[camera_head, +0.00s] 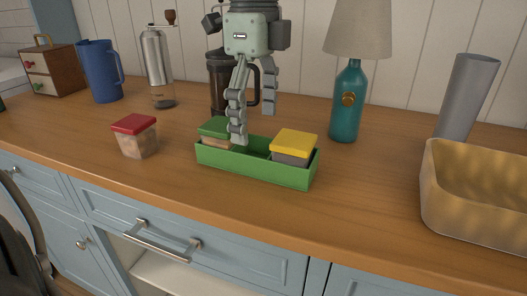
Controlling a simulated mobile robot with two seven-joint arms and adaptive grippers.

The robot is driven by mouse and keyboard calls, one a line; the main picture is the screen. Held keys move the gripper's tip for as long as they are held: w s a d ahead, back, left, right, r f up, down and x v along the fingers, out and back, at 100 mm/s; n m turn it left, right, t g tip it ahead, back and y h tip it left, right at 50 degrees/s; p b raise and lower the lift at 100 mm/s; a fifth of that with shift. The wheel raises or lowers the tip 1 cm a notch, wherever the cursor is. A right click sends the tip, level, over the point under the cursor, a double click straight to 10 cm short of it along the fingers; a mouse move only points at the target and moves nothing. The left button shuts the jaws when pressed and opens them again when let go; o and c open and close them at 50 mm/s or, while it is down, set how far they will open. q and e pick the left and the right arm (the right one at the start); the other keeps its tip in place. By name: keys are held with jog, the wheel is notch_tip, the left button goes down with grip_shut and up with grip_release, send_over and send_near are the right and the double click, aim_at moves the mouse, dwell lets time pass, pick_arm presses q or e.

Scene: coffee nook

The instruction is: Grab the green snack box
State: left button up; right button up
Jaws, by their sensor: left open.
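The green snack box (214,130), with a green lid and a tan lower part, stands at the left end of a long green tray (252,169). A snack box with a yellow lid (294,144) stands at the tray's right end. My left gripper (253,125) points down over the tray and is open and empty. Its nearer finger reaches down at the right edge of the green snack box and partly hides it; I cannot tell whether they touch. Its other finger is farther right and higher in the picture. My right gripper is not in view.
A red-lidded box (135,136) stands left of the tray. Behind are a blue pitcher (100,72), a grinder (157,68), a dark coffee press (221,80) and a teal lamp (348,105). A tan basket (474,208) and a grey cylinder (467,98) stand right.

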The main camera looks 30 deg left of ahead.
aim_at(256, 147)
pick_arm(q)
jog(key=shift+s+f, duration=0.1)
jog(key=shift+f, duration=0.45)
jog(key=shift+f+p, duration=0.4)
jog(key=shift+f, duration=1.95)
jog(key=shift+w, duration=0.2)
jog(key=c, duration=1.3)
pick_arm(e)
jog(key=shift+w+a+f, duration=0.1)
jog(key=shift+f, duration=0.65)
pick_arm(q)
jog(key=shift+r, duration=0.1)
